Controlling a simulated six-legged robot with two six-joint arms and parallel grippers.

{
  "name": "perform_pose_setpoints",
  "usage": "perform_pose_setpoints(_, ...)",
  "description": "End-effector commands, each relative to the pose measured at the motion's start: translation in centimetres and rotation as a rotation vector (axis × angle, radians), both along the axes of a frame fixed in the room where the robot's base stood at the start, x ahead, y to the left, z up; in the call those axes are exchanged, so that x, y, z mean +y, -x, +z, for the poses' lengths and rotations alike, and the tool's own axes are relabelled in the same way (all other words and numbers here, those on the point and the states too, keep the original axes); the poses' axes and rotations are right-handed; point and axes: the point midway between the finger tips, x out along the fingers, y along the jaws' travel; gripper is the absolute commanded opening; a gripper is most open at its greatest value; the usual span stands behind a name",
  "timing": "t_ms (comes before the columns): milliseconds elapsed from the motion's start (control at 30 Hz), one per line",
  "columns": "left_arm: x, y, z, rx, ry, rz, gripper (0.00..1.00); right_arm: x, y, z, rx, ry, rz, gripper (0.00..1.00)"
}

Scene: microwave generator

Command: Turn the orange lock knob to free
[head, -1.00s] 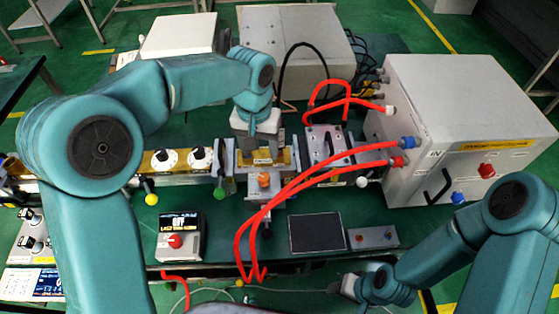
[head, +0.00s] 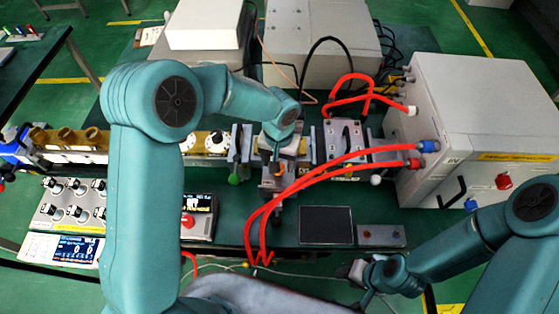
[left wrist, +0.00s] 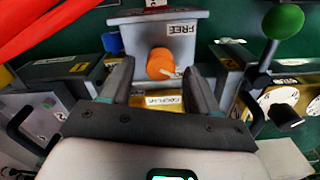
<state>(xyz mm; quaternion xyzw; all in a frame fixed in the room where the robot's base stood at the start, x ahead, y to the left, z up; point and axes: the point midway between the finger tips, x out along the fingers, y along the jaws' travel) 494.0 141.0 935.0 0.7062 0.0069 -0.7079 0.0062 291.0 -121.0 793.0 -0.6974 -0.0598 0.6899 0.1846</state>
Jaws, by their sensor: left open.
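The orange lock knob (left wrist: 160,64) is on a grey block (left wrist: 138,38) in the left wrist view. A FREE label (left wrist: 182,29) is beside it, upside down in that view. The knob's white mark points to the lower right, not at the label. My left gripper (left wrist: 157,68) is open, with one finger on each side of the knob; contact is not visible. In the head view, my left gripper (head: 277,152) is over the block and largely hides the knob. My right gripper (head: 358,274) is low in the head view, away from the knob; its jaws are unclear.
Red hoses (head: 330,162) curve close to the right of the block. A green ball-ended lever (left wrist: 283,22) stands to the right in the left wrist view. A grey generator box (head: 475,110) stands at the right. A dark flat panel (head: 326,225) lies in front.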

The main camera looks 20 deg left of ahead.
Motion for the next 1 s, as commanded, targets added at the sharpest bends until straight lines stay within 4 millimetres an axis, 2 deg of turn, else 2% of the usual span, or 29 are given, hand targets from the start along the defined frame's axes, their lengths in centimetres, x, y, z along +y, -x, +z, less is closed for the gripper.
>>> perform_pose_setpoints(200,-0.1,-0.2,-1.8,-0.001,0.0,0.0,0.6,0.0,0.0,0.3,0.0,0.0,0.0,0.43)
perform_pose_setpoints(467,-0.1,-0.3,-2.0,-0.002,0.0,0.0,0.6,0.0,0.0,0.3,0.0,0.0,0.0,0.43)
perform_pose_setpoints(633,-0.1,-0.3,-1.9,-0.002,0.0,0.0,0.08,0.0,0.0,0.3,0.0,0.0,0.0,0.43)
perform_pose_setpoints(700,-0.1,-0.3,-1.9,-0.002,0.0,0.0,0.04,0.0,0.0,0.3,0.0,0.0,0.0,0.43)
perform_pose_setpoints(1000,-0.1,-0.4,-2.0,-0.005,0.001,0.012,0.04,0.0,0.0,0.0,0.0,0.0,0.0,0.43)
